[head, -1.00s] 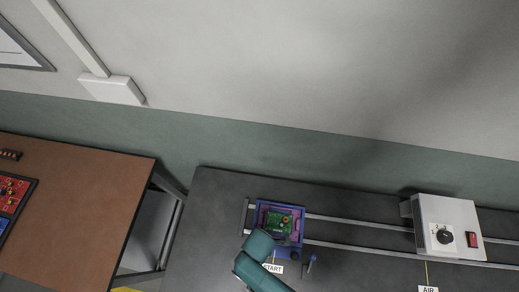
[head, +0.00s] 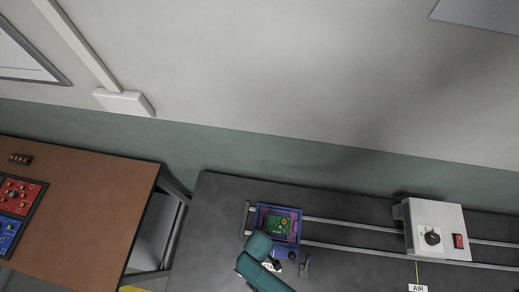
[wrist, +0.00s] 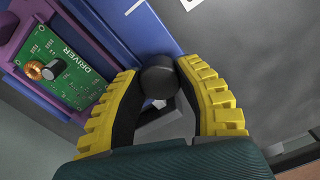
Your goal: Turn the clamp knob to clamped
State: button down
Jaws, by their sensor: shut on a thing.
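A dark round knob (wrist: 158,84) sits between the two yellow fingers of my gripper (wrist: 160,70) in the wrist view. The fingers touch it from both sides, and its pointer or marking is not visible. Beside it is a blue and purple fixture (wrist: 100,22) holding a green board (wrist: 62,68) marked DRIVER. The same fixture (head: 260,213) shows on the dark bench in the head view. There my teal arm end covers its front, and my fingers cannot be made out clearly.
A small lever (head: 308,264) stands just right of the fixture. A white control box (head: 452,218) with a black dial and red switch stands on the bench's right, above an AIR label (head: 418,288). Rails (head: 350,225) run between. A brown table (head: 85,205) stands left.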

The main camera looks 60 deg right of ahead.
jog(key=shift+m+p, duration=0.6)
jog(key=shift+m, duration=1.7)
jog(key=shift+f, duration=0.1)
jog(key=shift+s, duration=0.1)
jog(key=c, duration=0.6)
grip_release()
notch_tip(320, 180, up, 12)
